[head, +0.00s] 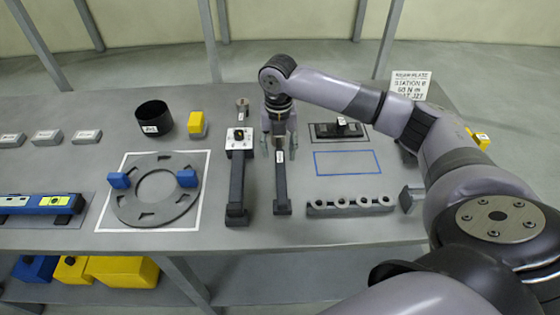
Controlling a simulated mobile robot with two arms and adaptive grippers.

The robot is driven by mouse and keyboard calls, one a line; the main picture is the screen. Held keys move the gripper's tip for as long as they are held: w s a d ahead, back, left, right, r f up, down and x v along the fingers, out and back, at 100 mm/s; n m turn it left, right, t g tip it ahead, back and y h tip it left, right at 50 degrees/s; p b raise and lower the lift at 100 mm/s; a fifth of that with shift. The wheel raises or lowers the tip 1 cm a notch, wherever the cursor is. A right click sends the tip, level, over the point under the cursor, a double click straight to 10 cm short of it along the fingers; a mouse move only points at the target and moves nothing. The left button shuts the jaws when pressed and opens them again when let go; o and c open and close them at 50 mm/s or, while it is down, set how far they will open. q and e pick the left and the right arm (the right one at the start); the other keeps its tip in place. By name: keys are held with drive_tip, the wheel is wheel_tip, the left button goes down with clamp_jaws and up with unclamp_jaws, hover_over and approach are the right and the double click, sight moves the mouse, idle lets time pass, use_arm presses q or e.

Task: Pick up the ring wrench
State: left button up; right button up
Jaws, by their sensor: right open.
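A dark long-handled tool (281,187) with a small white label lies lengthwise on the grey bench; it appears to be the ring wrench. My right gripper (279,152) is above its far part, pointing down, with its fingers apart on either side of the handle. I cannot tell whether the fingers touch it. The gripper hides the tool's far end, so no ring shows. A second dark bar-like tool (237,185) with a pale square block at its far end lies just to the left. My left gripper is not in view.
Left of the tools lies a slotted turret plate (128,207) with blue blocks on it. A rack with several round holes (350,205) and an empty blue outline (347,163) are to the right.

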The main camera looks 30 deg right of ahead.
sight(280, 160)
drive_tip(key=shift+f, duration=0.35)
drive_tip(key=f, duration=0.1)
drive_tip(key=f+p, duration=0.1)
drive_tip(key=f, duration=0.1)
drive_tip(key=shift+d+f+p, duration=0.25)
drive_tip(key=shift+f+p, duration=0.05)
drive_tip(key=shift+p, duration=0.1)
drive_tip(key=shift+f, duration=0.5)
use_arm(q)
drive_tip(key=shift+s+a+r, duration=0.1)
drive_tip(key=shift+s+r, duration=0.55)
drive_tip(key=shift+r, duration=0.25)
use_arm(e)
clamp_jaws()
drive_tip(key=shift+w+r, duration=0.1)
